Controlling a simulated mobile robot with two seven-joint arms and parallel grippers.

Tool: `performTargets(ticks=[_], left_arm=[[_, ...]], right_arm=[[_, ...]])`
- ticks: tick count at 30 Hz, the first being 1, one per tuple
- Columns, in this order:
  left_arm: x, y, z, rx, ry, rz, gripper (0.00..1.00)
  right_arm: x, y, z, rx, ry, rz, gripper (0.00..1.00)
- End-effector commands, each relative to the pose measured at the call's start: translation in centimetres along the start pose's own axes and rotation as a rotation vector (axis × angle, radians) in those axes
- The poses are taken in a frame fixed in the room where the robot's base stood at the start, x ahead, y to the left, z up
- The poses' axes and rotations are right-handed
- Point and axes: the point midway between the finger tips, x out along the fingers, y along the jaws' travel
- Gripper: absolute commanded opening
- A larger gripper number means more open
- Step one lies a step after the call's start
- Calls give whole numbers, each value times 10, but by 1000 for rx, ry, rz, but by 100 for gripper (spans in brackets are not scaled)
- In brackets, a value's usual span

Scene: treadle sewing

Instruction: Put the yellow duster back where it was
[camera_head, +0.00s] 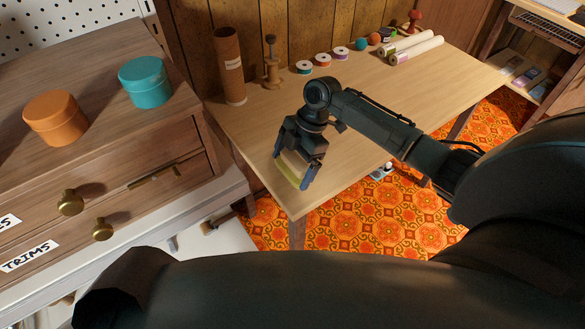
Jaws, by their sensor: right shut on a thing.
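My right gripper (296,176) is over the near left part of the wooden table (245,125), its fingers pointing down. It is shut on a small pale yellow thing, which looks like the yellow duster (291,168). The duster shows as a cream and yellow block between the two fingers, and the gripper hides part of it. I cannot tell whether it touches the tabletop or hangs just above it. My left gripper is not in view.
A brown cardboard tube (230,68) and a wooden spool stand (272,65) are at the table's back left. Ribbon spools (322,60), balls and fabric rolls (415,48) lie further right. A drawer cabinet with orange (54,118) and teal (145,82) tins stands left.

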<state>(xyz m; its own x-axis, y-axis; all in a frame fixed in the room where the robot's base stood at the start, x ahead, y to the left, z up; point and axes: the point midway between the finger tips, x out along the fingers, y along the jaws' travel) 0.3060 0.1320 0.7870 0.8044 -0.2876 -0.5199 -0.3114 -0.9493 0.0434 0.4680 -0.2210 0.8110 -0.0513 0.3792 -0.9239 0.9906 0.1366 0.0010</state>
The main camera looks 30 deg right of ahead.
Motion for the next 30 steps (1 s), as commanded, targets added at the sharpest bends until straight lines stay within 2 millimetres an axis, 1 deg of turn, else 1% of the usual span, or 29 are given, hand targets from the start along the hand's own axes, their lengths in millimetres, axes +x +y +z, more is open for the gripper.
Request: performTargets(ticks=[1,4,14,15,16,21,26,29,30], left_arm=[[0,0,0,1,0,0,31],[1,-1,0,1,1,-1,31],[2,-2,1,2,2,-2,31],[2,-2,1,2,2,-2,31],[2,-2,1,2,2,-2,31],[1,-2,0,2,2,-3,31],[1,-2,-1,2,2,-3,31],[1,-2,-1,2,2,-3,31],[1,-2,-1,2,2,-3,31]], right_arm=[[9,0,3,1,2,-3,77],[20,0,7,1,1,-2,77],[23,0,9,0,0,-1,77],[23,0,9,0,0,0,97],[22,0,9,0,0,-1,100],[22,0,9,0,0,-1,100],[16,0,8,0,0,2,100],[2,1,9,0,-1,3,100],[-6,1,9,0,-2,4,100]])
